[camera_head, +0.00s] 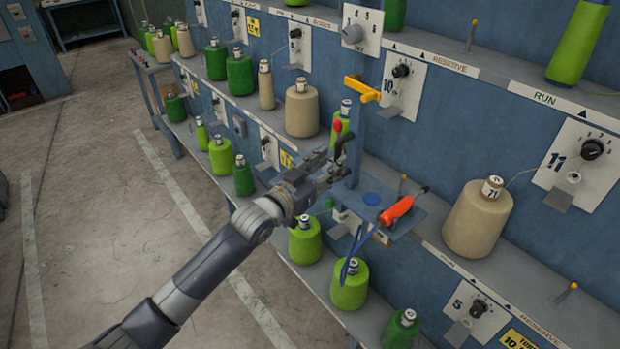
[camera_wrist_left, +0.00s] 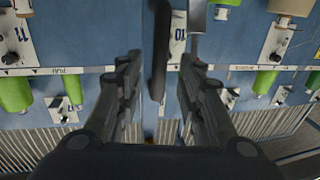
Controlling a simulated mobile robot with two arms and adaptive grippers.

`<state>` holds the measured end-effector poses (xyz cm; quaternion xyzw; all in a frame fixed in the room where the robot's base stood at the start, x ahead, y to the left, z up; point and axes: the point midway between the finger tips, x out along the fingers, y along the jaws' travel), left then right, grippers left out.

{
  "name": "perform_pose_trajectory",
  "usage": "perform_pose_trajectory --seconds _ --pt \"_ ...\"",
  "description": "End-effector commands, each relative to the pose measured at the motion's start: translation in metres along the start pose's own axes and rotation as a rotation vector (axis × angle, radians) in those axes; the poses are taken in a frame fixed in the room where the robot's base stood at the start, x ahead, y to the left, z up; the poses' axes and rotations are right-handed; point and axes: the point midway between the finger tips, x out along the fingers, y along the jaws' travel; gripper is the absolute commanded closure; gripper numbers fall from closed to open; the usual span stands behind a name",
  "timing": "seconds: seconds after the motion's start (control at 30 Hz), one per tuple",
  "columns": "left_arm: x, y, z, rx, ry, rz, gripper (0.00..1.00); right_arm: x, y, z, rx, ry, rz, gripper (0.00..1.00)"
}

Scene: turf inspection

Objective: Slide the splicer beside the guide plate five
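My left gripper (camera_head: 325,168) reaches in from the left to the small blue shelf on the post. In the left wrist view its two fingers (camera_wrist_left: 160,75) are apart. A dark upright bar (camera_wrist_left: 160,45) stands between them, with a gap on both sides. In the head view a black handle-like tool with a red end (camera_head: 338,126) is at the fingertips; it may be the splicer, but the gripper partly hides it. A plate marked 5 (camera_head: 468,318) with a black knob is on the lower machine front. My right gripper is not in view.
A yellow bracket (camera_head: 361,89) is above. Green and beige yarn cones line the ledges, including a beige cone (camera_head: 478,222) at right. The floor at left is clear.

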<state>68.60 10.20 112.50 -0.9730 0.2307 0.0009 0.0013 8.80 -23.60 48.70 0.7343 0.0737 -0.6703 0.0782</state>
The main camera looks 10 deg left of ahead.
Motion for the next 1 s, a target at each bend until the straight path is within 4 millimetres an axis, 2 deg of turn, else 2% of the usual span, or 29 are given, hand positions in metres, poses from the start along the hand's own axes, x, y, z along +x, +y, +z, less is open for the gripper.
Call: perform_pose_trajectory --seconds 0.2,0.4,0.6,1.0 --pt "-0.045 0.000 0.002 0.001 -0.003 0.000 0.66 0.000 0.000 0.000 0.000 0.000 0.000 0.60" --pt "-0.071 0.000 0.002 0.000 -0.003 0.000 0.66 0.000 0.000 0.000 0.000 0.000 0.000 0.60" --pt "-0.080 0.001 0.001 -0.001 -0.002 0.001 0.66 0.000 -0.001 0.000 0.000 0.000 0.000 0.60" --pt "-0.080 0.000 0.001 0.000 -0.001 0.001 0.66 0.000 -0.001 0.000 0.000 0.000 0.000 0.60"
